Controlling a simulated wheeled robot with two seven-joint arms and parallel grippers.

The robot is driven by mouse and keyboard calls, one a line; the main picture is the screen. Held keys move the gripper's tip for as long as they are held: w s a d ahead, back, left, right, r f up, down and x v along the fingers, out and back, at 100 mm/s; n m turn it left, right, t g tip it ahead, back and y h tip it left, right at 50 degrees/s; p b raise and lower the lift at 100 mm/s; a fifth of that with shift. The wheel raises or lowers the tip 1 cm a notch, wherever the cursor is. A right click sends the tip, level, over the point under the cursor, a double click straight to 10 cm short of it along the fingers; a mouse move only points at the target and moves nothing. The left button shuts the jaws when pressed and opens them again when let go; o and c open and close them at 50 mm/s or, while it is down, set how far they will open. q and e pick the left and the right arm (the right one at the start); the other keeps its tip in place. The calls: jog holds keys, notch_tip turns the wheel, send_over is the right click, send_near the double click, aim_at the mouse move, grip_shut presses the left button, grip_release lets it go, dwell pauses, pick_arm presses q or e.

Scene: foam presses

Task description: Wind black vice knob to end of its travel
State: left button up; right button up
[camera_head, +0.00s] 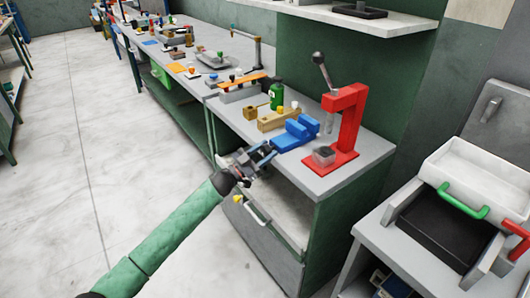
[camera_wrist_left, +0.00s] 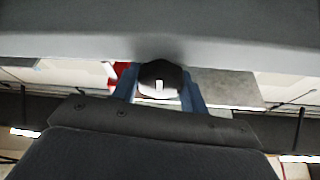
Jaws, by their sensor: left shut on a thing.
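The blue vice (camera_head: 297,134) sits near the front edge of the grey bench. My left gripper (camera_head: 262,154) is at the vice's front end, at the bench's front edge. In the left wrist view the black knob (camera_wrist_left: 160,77) with a small white mark is between the fingers of my left gripper (camera_wrist_left: 158,88), which is shut on it. In the head view the gripper hides the knob. How far the knob is turned cannot be told. My right gripper is in neither view.
A red press (camera_head: 345,125) with a lever stands right of the vice. A green bottle (camera_head: 276,97) and a tan wooden block (camera_head: 279,119) are behind it. An open drawer (camera_head: 262,211) sticks out below the bench edge. The floor at left is clear.

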pick_arm(q)
jog(key=shift+m, duration=0.5)
jog(key=o, duration=1)
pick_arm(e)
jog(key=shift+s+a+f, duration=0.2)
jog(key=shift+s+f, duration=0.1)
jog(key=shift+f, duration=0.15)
